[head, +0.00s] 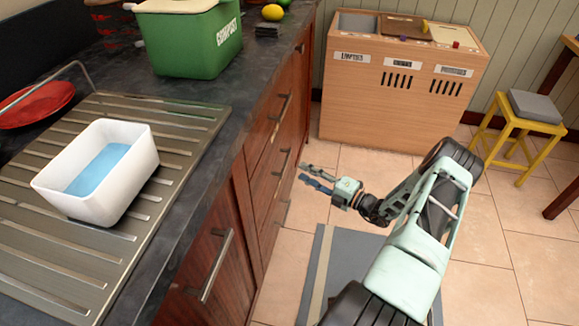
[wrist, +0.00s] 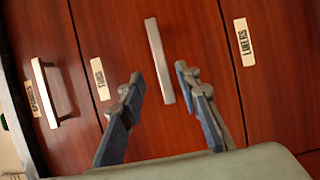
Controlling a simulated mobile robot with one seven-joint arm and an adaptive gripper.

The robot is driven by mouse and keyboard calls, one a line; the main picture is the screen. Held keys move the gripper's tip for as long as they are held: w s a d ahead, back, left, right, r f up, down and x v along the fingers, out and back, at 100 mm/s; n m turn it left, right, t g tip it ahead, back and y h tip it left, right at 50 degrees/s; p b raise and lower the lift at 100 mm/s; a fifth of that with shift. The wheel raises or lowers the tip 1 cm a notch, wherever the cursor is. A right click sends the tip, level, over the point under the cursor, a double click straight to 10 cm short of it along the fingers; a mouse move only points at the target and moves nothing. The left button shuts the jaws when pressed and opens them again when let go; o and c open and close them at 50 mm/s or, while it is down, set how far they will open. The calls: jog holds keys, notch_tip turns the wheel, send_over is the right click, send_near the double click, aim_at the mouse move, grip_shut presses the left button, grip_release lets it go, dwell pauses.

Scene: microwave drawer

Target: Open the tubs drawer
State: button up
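The tubs drawer (wrist: 122,40) is a red-brown wooden front in the middle of the wrist view, with a white label reading TUBS (wrist: 100,78) and a straight metal bar handle (wrist: 157,55). It looks flush with its neighbours, so shut. My gripper (wrist: 159,74) is open and empty. In the wrist view its two fingers lie on either side of the lower part of the handle. In the head view my gripper (head: 303,173) is just right of the cabinet front, beside the middle handle (head: 283,163), with a small gap. Contact is not visible.
Another drawer handle (wrist: 52,92) is left of the tubs drawer; the LINERS label (wrist: 243,42) is on the right. The counter (head: 200,128) above holds a white tub (head: 97,175) and a green bin (head: 190,40). A wooden bin cabinet (head: 400,100) stands behind.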

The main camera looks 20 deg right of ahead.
jog(key=x, duration=0.7)
jog(key=shift+b, duration=0.45)
jog(key=shift+a, duration=0.1)
grip_shut()
